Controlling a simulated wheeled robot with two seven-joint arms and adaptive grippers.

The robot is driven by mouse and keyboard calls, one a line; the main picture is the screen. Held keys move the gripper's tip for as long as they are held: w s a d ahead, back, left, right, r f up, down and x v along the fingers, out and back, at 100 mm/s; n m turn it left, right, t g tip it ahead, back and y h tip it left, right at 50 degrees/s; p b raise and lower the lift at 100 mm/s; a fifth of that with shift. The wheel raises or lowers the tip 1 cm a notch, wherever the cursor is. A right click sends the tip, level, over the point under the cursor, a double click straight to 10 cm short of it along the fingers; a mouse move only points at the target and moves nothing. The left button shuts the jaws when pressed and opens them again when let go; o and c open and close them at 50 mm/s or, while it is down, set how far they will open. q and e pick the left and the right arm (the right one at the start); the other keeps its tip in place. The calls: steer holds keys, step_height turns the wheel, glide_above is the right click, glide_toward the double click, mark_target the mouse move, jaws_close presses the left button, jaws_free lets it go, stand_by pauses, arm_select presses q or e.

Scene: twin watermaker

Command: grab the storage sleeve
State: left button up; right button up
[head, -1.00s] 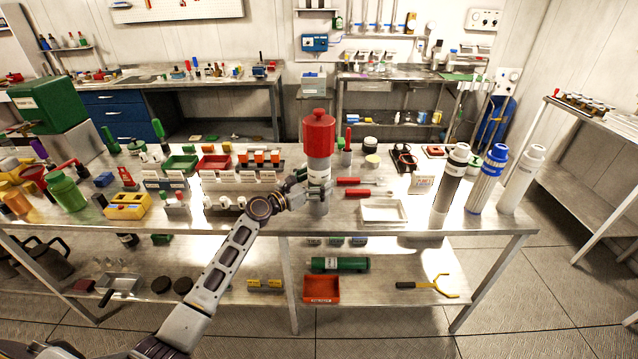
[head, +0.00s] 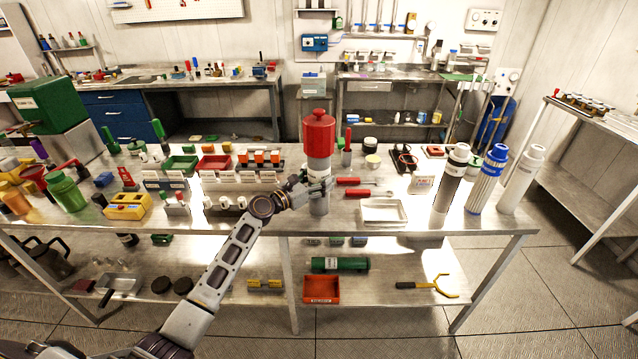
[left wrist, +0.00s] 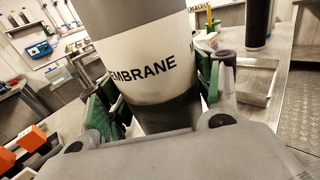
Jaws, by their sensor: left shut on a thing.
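The storage sleeve is an upright grey cylinder with a red knobbed cap (head: 319,135) and a white label, standing at the middle of the steel bench in the head view. My left gripper (head: 318,185) reaches it from the left and is shut on its body, below the cap. In the left wrist view the sleeve (left wrist: 150,60) fills the middle, its label partly readable as "EMBRANE". The green-padded fingers of my left gripper (left wrist: 155,105) lie on both sides of it. Its base is hidden there. My right gripper is not in view.
Red-handled tools (head: 357,193) and a pale tray (head: 384,212) lie close to the right of the sleeve. Three tall cylinders, including a blue one (head: 487,180), stand at the bench's right end. The bench's front edge is near.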

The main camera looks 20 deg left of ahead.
mark_target(311, 158)
arm_select(q)
steer(key=shift+c, duration=1.2)
steer(key=shift+r, duration=0.15)
steer(key=shift+c, duration=0.2)
steer(key=shift+r, duration=0.25)
steer(key=shift+w+r+p, duration=0.1)
steer(key=shift+r+p, duration=0.25)
steer(key=shift+r, duration=0.25)
step_height(311, 158, up, 7)
steer(key=shift+r+p, duration=0.15)
steer(key=shift+p, duration=0.9)
steer(key=shift+r, duration=0.5)
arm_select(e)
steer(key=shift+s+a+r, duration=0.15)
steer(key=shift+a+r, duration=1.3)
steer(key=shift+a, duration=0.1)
